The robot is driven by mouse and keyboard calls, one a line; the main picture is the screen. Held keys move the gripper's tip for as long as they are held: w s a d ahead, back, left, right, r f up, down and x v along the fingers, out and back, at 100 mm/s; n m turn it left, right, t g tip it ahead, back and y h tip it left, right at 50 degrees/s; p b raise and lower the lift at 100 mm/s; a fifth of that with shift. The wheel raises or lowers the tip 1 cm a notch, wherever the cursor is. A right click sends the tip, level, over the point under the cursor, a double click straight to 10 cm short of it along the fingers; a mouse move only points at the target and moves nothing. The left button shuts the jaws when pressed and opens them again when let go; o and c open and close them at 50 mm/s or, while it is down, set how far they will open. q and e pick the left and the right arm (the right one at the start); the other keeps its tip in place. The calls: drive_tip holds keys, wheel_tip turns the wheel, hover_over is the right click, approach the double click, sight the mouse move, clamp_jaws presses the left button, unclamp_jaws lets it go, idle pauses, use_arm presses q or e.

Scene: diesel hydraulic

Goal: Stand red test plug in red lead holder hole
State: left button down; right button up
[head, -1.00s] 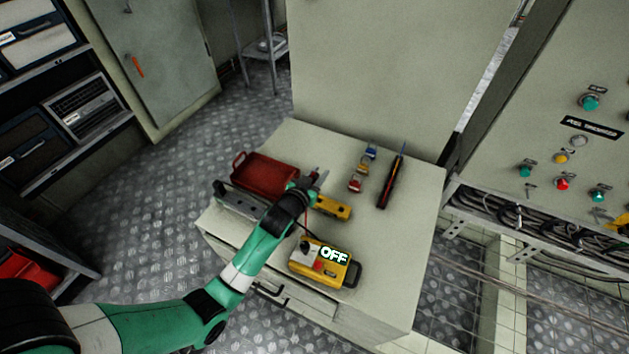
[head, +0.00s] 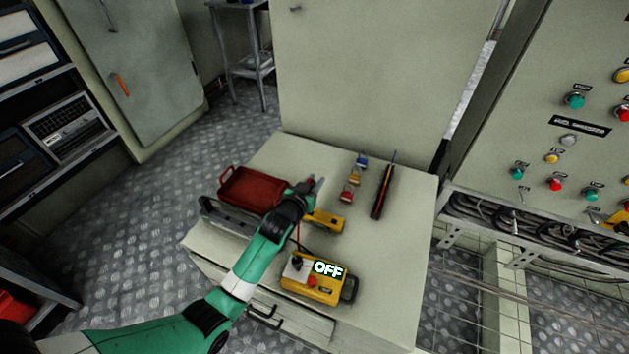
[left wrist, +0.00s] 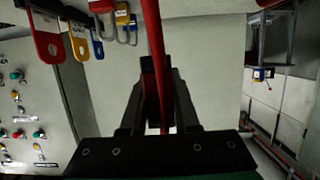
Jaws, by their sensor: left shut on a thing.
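My left gripper (head: 314,186) is over the cabinet top, shut on the red test plug. In the left wrist view the red plug and its lead (left wrist: 156,40) pass as a red strip between the closed fingers (left wrist: 158,85). The plug's tip cannot be made out. A yellow block (head: 326,222), perhaps the lead holder, lies just below the gripper and is partly hidden by my arm; its holes are too small to tell. A thin red lead (head: 297,236) runs down towards a yellow tester (head: 310,287) whose label reads OFF. My right gripper is not in view.
A red tray (head: 232,197) sits left of the gripper. Several padlocks (head: 354,177) and a dark red-and-black tester pen (head: 383,188) lie to the right. A control panel (head: 560,110) stands at the right. The right front of the cabinet top (head: 395,260) is clear.

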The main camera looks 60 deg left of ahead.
use_arm(q)
drive_tip(key=shift+f+b, duration=1.9)
drive_tip(key=shift+f, duration=0.65)
drive_tip(key=shift+f+b, duration=0.55)
drive_tip(key=shift+f, duration=0.1)
drive_tip(key=shift+f+b, duration=1.05)
drive_tip(key=shift+f, duration=0.2)
drive_tip(key=c, duration=0.6)
unclamp_jaws()
